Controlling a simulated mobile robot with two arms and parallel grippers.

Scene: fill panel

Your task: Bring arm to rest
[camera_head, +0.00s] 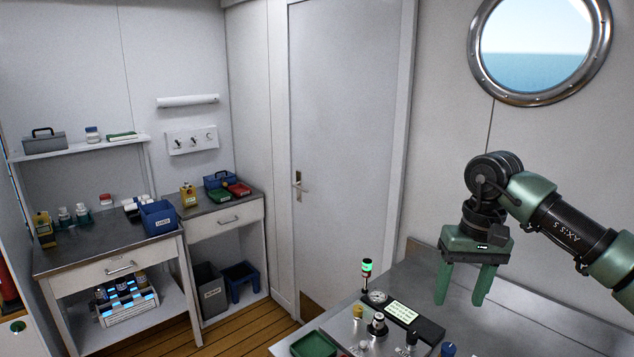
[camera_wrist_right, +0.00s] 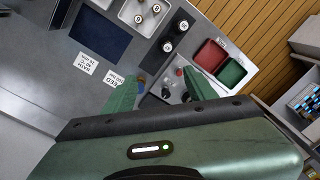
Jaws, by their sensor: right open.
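My right arm comes in from the right in the head view. Its green gripper (camera_head: 462,296) points down above the grey metal bench (camera_head: 530,320), with its two fingers apart and nothing between them. In the right wrist view the open fingers (camera_wrist_right: 160,88) reach over the bench, with panel knobs showing beyond and between them. The fill panel (camera_head: 345,330) stands left of the gripper in the head view, with a gauge, a lit display (camera_head: 402,312), several knobs and a green-lit lamp (camera_head: 367,266). My left gripper is not in view.
A green tray (camera_head: 313,345) is at the bench's front left, with a red tray (camera_wrist_right: 209,56) beside it in the wrist view. The bench right of the panel looks bare in the head view. A door (camera_head: 345,130) and cabinets with bins stand farther left.

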